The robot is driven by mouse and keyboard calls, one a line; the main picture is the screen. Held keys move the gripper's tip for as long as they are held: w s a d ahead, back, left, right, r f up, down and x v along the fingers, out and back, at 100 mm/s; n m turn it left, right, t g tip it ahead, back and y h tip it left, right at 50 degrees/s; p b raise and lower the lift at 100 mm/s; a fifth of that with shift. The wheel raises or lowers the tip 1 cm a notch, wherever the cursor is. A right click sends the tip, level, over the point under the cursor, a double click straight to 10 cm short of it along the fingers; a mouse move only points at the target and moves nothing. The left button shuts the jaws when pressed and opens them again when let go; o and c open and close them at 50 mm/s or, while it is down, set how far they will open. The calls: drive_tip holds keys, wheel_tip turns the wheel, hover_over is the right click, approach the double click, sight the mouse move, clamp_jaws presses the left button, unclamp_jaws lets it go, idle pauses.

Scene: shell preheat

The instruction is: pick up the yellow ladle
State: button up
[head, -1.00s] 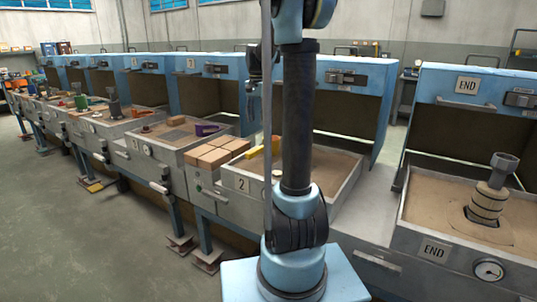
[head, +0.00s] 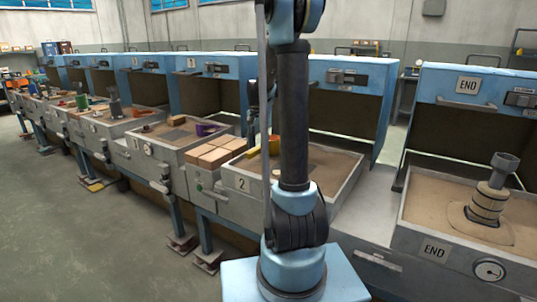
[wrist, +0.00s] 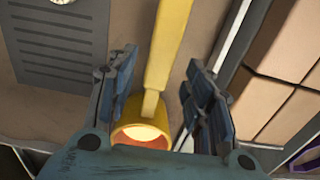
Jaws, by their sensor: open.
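The yellow ladle (wrist: 167,45) shows in the wrist view, its long handle running up between my fingers to the top edge. Its round bowl (wrist: 142,135), orange inside, is low in the picture, partly hidden by my gripper body. In the head view the ladle (head: 252,152) is at the left side of the sand box marked 2, partly hidden by my arm. My gripper (wrist: 160,68) is open, with one finger on each side of the ladle and visible gaps to the handle. In the head view my gripper is mostly hidden behind my arm.
Tan bricks (head: 212,154) stand left of the ladle and also show in the wrist view (wrist: 285,75). A slotted grey plate (wrist: 62,45) lies on the other side. A purple item (head: 207,129) is farther left. The END box (head: 420,215) is at right.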

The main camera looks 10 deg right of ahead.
drive_tip(key=shift+s+f, duration=0.1)
drive_tip(key=shift+f, duration=1.85)
clamp_jaws()
drive_tip(key=shift+r, duration=0.1)
